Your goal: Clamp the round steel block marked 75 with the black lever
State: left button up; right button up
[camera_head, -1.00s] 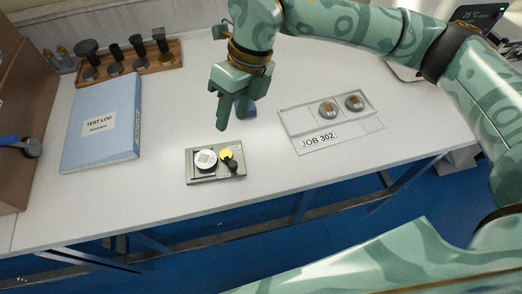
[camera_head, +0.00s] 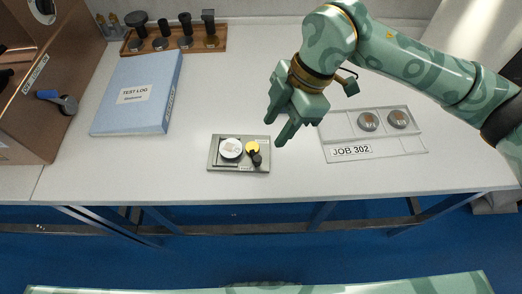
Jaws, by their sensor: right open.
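A grey clamping fixture (camera_head: 216,163) sits near the table's front edge, left of centre. A round steel block (camera_head: 231,149) with a pale square label lies on its left part; the number is too small to read. A yellow disc (camera_head: 252,147) and the black lever (camera_head: 257,159) are just right of the block. Whether the lever presses on the block I cannot tell. My right gripper (camera_head: 279,132) is open and empty, pointing down, to the right of the fixture and apart from it. My left gripper is out of view.
A clear tray (camera_head: 390,148) marked JOB 302 holds two round blocks (camera_head: 368,121) (camera_head: 398,118) at right. A blue test log binder (camera_head: 135,97) lies left. A wooden rack (camera_head: 178,43) of dark tools stands behind. A brown machine (camera_head: 45,95) stands far left.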

aim_at(258, 157)
jog(key=b+x, duration=0.2)
jog(key=x, duration=0.7)
jog(key=shift+a+f+b, duration=0.1)
jog(key=shift+f+b, duration=0.05)
jog(key=shift+b, duration=0.15)
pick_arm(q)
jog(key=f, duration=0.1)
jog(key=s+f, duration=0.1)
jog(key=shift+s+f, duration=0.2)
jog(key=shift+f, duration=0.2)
pick_arm(e)
grip_shut()
